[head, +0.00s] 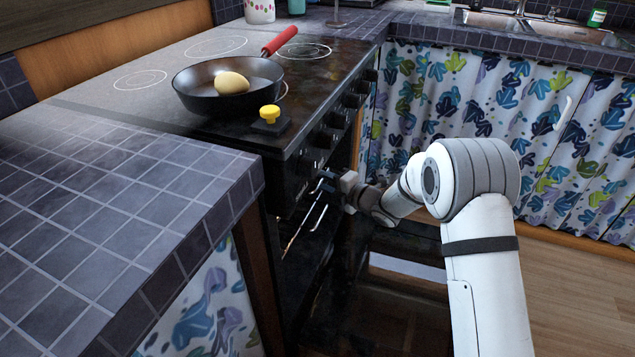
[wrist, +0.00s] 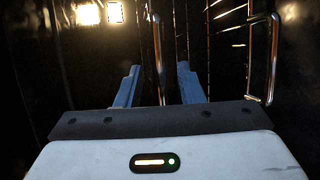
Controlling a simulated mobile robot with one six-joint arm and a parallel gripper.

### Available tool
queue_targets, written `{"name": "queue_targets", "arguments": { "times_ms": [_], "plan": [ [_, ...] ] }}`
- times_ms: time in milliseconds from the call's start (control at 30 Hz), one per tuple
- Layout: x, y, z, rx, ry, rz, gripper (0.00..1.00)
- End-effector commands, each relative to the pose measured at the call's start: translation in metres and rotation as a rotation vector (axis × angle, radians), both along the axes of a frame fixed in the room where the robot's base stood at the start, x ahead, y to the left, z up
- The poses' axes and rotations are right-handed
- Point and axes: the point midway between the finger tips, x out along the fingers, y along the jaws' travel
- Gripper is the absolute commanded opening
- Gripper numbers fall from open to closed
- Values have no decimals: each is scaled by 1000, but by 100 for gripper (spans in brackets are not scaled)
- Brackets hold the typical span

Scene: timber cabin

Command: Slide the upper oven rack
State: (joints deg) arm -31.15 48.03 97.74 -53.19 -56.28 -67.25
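The oven (head: 292,190) stands under the cooktop with its dark door (head: 385,310) lowered. My gripper (head: 326,184) is at the upper part of the oven opening. In the wrist view its two blue-grey fingers (wrist: 158,88) are apart. The bent front bar of one wire rack (wrist: 158,50), seemingly the upper one, runs between them; no contact with either finger is clear. A second rack (wrist: 272,60) shows to the right in that view. In the head view a metal rack edge (head: 305,217) shows just below my gripper. The oven's inside is mostly dark.
A black pan (head: 210,98) with a red handle holds a potato-like item (head: 231,83) on the cooktop. A yellow knob-like object (head: 269,114) is near its edge. A tiled counter (head: 110,230) borders the oven at left. Wooden floor (head: 570,290) is clear at right.

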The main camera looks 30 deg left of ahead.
Motion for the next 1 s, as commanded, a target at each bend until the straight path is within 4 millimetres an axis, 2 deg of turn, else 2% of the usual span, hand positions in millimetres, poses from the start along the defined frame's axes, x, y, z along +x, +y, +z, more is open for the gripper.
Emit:
{"name": "queue_targets", "arguments": {
  "times_ms": [100,233,600,1000],
  "plan": [
    [5,18,-6,0,1,0,34],
    [9,32,-8,-1,1,0,34],
    [12,38,-8,-1,3,-4,34],
    [13,37,-9,-4,4,-5,2]
  ]
}}
